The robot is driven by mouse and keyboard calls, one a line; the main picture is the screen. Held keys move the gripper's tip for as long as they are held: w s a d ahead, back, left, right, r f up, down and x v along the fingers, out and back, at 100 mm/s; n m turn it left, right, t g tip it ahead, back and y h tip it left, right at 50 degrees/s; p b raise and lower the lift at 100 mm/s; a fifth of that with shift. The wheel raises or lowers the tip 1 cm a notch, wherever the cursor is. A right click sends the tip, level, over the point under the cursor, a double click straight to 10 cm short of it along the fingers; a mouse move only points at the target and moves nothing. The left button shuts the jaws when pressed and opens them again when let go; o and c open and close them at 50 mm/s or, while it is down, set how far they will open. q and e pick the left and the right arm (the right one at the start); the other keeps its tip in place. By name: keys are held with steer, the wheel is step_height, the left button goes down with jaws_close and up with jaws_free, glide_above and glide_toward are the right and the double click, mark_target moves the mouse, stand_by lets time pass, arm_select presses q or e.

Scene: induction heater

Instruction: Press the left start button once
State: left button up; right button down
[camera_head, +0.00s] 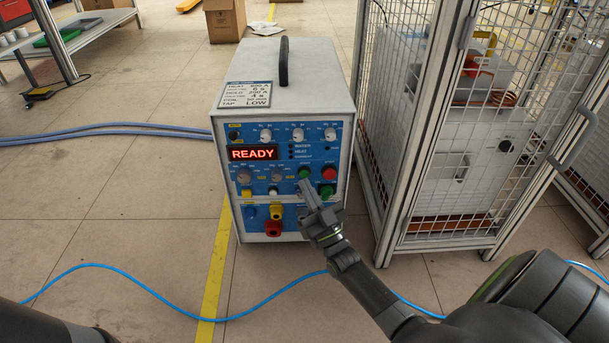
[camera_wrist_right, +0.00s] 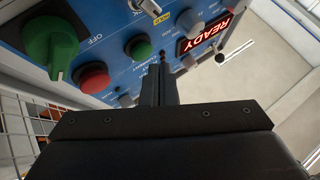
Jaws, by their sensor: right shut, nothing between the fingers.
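The heater box (camera_head: 268,85) stands on the floor with its blue control panel facing me and a red display (camera_head: 252,153) reading READY. A green button (camera_head: 305,172) sits on the panel's right part, beside a red button (camera_head: 328,172). In the right wrist view the green button (camera_wrist_right: 138,47) is just left of my fingers, with the red button (camera_wrist_right: 93,78) further left. My right gripper (camera_head: 306,188) is shut and empty, its tips close below the green button in the head view. I cannot tell whether they touch the panel. My left gripper is not in view.
A large green knob (camera_head: 326,191) sits below the red button. A wire-mesh cage (camera_head: 455,150) stands close to the right of the heater. A blue cable (camera_head: 130,284) runs across the floor. The floor left of the heater is mostly clear.

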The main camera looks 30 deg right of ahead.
steer(key=shift+w+d, duration=0.1)
steer(key=shift+w, duration=0.05)
steer(key=shift+w+d, duration=0.15)
steer(key=shift+w, duration=0.05)
stand_by(0.3)
stand_by(0.3)
steer(key=shift+w+d, duration=0.2)
steer(key=shift+w, duration=0.15)
stand_by(0.6)
steer(key=shift+s+a+p, duration=0.3)
steer(key=shift+s+a, duration=0.15)
steer(key=shift+s, duration=0.25)
